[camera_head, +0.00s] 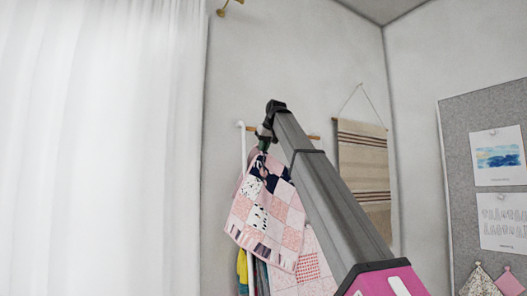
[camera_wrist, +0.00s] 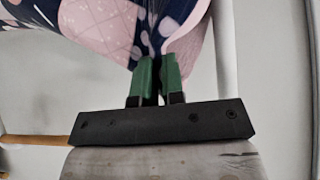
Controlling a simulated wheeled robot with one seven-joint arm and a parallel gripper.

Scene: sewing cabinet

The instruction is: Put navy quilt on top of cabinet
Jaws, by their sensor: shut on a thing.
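A patchwork quilt (camera_head: 265,212) with pink, white and navy patches hangs from my gripper (camera_head: 264,148) in the head view, beside the rack. In the wrist view my green fingers (camera_wrist: 158,72) are shut on a pinched fold of its cloth, where navy and pink patches (camera_wrist: 105,28) show. A second pink patchwork (camera_head: 311,268) hangs lower behind my arm; I cannot tell whether it is part of the same quilt. The cabinet is not in view.
A rack with a white post (camera_head: 242,150) and a wooden rod (camera_head: 313,137) stands by the wall, with yellow and grey cloth (camera_head: 242,270) low on it. A white curtain (camera_head: 100,150) is at left. A striped wall hanging (camera_head: 362,165) and a grey pinboard (camera_head: 458,150) are at right.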

